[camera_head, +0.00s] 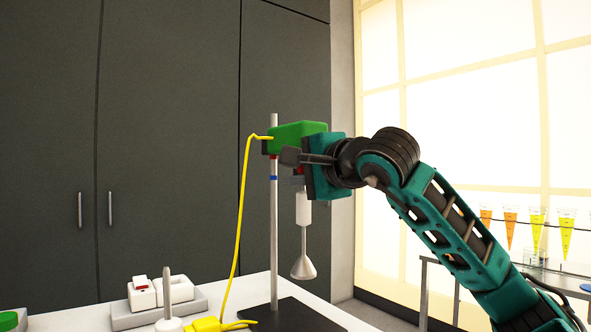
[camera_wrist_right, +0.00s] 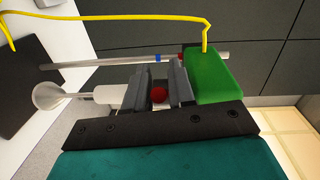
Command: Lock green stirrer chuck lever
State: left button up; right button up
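The green stirrer (camera_head: 298,133) is clamped high on an upright metal rod (camera_head: 274,230). A white cylinder with a silver cone (camera_head: 304,266) hangs under it. In the wrist view the green housing (camera_wrist_right: 222,72) lies just right of my right gripper's fingers. My right gripper (camera_head: 302,172) is at the stirrer's underside. In the wrist view its two dark fingers (camera_wrist_right: 160,88) stand a little apart with a round red knob (camera_wrist_right: 158,95) between them, apparently the chuck lever's end. I cannot tell whether they grip it. The rest of the lever is hidden. My left gripper is not in view.
A yellow cable (camera_head: 239,215) runs from the stirrer down to the white table. The dark stand base (camera_head: 290,316) carries the rod. White devices (camera_head: 160,292) stand at left. A rack of coloured conical tubes (camera_head: 537,225) is at right. Dark cabinets (camera_head: 160,120) are behind.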

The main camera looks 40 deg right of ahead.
jog(key=shift+c, duration=0.3)
grip_shut()
